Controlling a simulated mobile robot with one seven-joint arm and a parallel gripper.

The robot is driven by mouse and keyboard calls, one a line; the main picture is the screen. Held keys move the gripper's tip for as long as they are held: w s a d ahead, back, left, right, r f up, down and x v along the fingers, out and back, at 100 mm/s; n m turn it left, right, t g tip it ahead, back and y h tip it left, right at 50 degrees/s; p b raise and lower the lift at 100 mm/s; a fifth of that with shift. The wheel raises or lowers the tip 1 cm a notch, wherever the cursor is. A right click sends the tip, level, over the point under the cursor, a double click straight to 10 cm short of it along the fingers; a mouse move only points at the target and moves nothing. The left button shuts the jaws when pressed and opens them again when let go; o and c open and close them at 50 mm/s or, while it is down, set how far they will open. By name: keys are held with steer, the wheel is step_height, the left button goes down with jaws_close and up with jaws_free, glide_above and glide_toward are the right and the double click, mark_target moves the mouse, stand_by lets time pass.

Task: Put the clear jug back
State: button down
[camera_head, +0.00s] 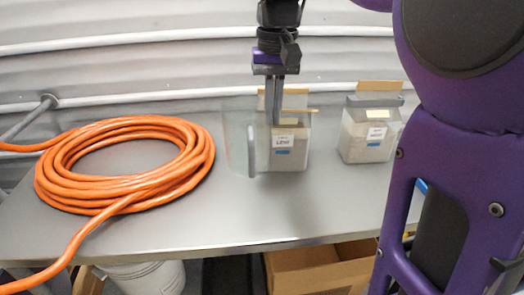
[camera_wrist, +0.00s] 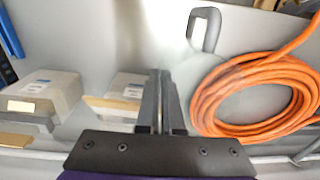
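The clear jug (camera_head: 236,135) is a see-through vessel with a grey handle on its near side in the head view. It looks upright over the table, but whether its base touches cannot be told. In the wrist view its handle (camera_wrist: 204,28) shows at the top, and its body is faint. My gripper (camera_head: 275,120) points down at the jug's right edge, with its fingertips a little below rim height. In the wrist view the fingers (camera_wrist: 160,78) are close together and appear shut on the jug's thin wall; the contact itself is hard to see.
A labelled clear container (camera_head: 290,155) stands just right of the jug, partly behind it. Another (camera_head: 366,140) stands farther right. A coiled orange hose (camera_head: 125,165) fills the table's left. The front middle of the grey table (camera_head: 215,215) is clear. A corrugated wall rises behind.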

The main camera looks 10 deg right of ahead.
step_height(320, 180, down, 13)
steer(key=b, duration=0.2)
stand_by(0.3)
steer(key=shift+f+b, duration=0.15)
steer(key=shift+b, duration=0.15)
steer(key=c, duration=1.1)
jaws_free()
steer(key=r+p, duration=0.2)
steer(key=r, duration=1)
steer(key=shift+d+r+p, duration=0.2)
steer(key=shift+p, duration=0.2)
